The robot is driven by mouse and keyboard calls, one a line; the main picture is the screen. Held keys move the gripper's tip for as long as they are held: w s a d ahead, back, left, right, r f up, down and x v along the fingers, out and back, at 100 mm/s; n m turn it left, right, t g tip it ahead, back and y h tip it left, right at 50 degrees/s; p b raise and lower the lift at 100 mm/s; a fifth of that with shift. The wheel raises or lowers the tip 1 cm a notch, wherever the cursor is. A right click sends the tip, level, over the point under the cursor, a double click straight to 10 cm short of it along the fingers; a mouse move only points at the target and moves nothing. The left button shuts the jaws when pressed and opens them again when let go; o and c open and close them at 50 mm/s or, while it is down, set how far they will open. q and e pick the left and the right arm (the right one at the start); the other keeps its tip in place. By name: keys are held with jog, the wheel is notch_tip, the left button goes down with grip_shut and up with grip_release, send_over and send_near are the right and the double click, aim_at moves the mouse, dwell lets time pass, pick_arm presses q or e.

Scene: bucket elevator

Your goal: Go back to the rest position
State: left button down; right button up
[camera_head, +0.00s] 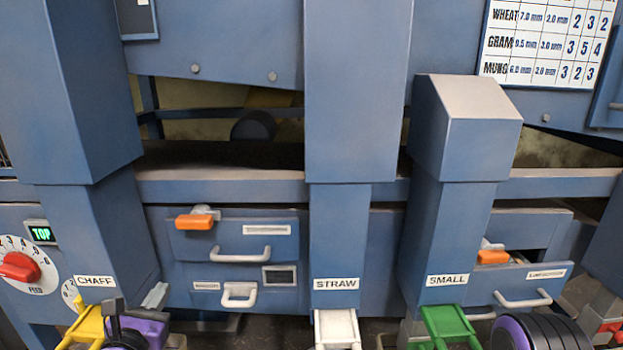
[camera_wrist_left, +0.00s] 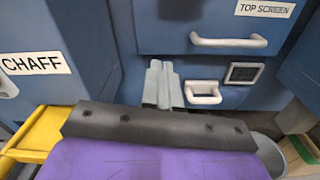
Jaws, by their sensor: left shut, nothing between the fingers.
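My left gripper (camera_head: 155,297) is at the lower left of the head view, right of the CHAFF spout (camera_head: 95,235). Its grey fingertips also show in the left wrist view (camera_wrist_left: 163,84), together and empty. They point at the blue drawer fronts and appear in front of them; I cannot tell how large the gap is. Behind the fingers are the top screen drawer (camera_wrist_left: 215,22) and a lower drawer with a pale handle (camera_wrist_left: 203,92). A purple and black part of my right arm (camera_head: 540,332) shows at the lower right, but its fingers are not seen.
STRAW (camera_head: 335,240) and SMALL (camera_head: 440,240) spouts stand out from the machine. Yellow (camera_head: 85,325), white (camera_head: 337,325) and green (camera_head: 447,325) frames are below the spouts. The yellow frame is close to my left gripper. A drawer (camera_head: 520,285) at right stands partly out.

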pick_arm(q)
jog(key=s+d+f+m+g+h, duration=0.1)
jog(key=s+d+f+m+g, duration=0.2)
jog(key=f+m, duration=0.3)
jog(key=s+d+f+m+g, duration=0.2)
jog(key=s+f+m+g, duration=0.15)
jog(key=f, duration=0.45)
jog(key=s+d+f+m+g+h, duration=0.1)
jog(key=s+d+f+m+g, duration=0.15)
jog(key=f+m, duration=0.45)
jog(key=s+a+f+m+g+y, duration=0.1)
jog(key=s+a+f+m+g, duration=0.1)
jog(key=s+f+m, duration=0.4)
jog(key=s+a+f+m+g+y, duration=0.2)
jog(key=s+f+m, duration=0.3)
jog(key=s, duration=0.9)
notch_tip(320, 180, down, 3)
jog(key=shift+m+g+y, duration=0.3)
jog(key=shift+m+g, duration=0.05)
jog(key=shift+g, duration=0.35)
